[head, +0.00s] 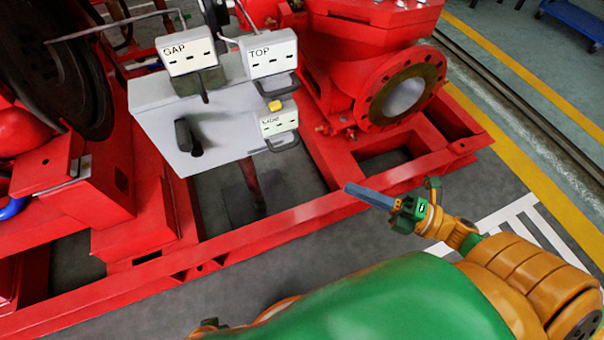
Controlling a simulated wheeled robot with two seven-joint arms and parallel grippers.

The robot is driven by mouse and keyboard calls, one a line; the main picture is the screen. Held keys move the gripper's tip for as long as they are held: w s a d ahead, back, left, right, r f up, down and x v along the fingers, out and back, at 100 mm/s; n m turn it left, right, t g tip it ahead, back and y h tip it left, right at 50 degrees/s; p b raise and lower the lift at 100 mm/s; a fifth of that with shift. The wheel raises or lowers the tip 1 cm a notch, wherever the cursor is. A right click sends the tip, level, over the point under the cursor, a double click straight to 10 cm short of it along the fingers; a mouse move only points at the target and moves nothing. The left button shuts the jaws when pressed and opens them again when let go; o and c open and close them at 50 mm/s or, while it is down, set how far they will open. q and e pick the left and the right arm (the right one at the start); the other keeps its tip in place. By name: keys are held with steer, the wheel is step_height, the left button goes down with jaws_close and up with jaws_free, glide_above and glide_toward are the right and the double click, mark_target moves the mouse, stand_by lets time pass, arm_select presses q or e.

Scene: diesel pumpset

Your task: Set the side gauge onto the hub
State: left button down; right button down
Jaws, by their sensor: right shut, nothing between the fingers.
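The side gauge (278,123) is a small white plate with a partly blurred label and a dark handle below it. It sits at the lower right of the grey box (158,103), on its front. A large dark round disc (45,60) stands at the far left, cut off by the picture edge; I cannot tell whether it is the hub. My right gripper (352,188) is shut and empty, to the right of and below the side gauge, clear of it. My left gripper is not in view.
The gap gauge (187,53) and top gauge (269,55) sit at the top of the grey box. A yellow piece (275,105) is just above the side gauge. A red pump flange (402,98) stands behind right. A red frame rail (270,229) crosses below; open floor lies right.

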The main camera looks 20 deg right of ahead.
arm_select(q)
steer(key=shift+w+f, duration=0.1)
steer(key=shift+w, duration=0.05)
arm_select(e)
steer(key=shift+s+a+r+n+g+y, duration=0.3)
steer(key=shift+s+n+y, duration=0.1)
steer(key=shift+n, duration=0.1)
steer(key=shift+w, duration=0.15)
